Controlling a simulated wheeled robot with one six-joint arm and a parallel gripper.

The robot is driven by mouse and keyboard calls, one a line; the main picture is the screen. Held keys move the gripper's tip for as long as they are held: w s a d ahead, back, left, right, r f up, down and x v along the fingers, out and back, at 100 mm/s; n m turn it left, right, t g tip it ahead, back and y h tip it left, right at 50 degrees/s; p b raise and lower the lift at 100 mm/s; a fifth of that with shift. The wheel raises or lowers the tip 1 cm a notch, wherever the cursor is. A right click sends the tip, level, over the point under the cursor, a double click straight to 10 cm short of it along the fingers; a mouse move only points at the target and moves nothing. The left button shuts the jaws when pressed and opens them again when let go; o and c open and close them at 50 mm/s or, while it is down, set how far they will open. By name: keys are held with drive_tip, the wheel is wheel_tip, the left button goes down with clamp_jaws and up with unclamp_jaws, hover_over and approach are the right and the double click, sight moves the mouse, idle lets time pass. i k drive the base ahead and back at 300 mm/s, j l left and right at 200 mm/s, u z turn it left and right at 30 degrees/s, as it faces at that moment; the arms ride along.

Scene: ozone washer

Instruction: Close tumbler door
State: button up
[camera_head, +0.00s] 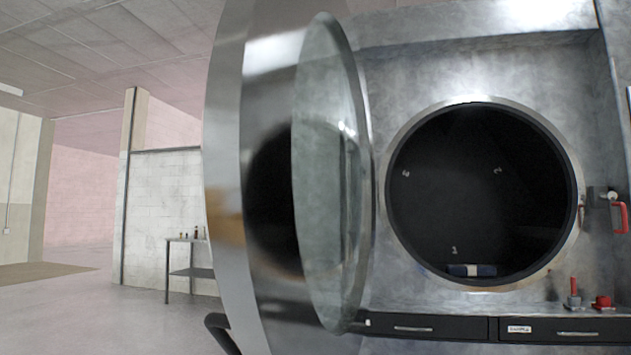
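The tumbler door (225,180) is a large round metal door with a bulging glass window (325,180). It stands swung open at the left of the opening, seen nearly edge-on. A dark bar (220,330) shows at its lower left edge; I cannot tell whether it is the door's handle. The round tumbler opening (480,195) is uncovered, with a dark drum inside and a pale metal rim. A small blue and white bundle (472,270) lies at the bottom of the drum. My gripper is not in view.
A red-handled latch (620,212) sits on the machine's front at the right. Red knobs (602,302) and a red-topped lever (574,292) stand on the ledge above black drawers (420,328). A small table (190,265) stands far left, with open floor (85,310) before it.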

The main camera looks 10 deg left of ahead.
sight(246, 172)
drive_tip(key=j, duration=0.6)
drive_tip(key=k+j+z, duration=0.1)
drive_tip(key=j, duration=0.55)
drive_tip(key=k+j, duration=0.1)
drive_tip(key=j, duration=0.5)
drive_tip(key=i+z, duration=0.05)
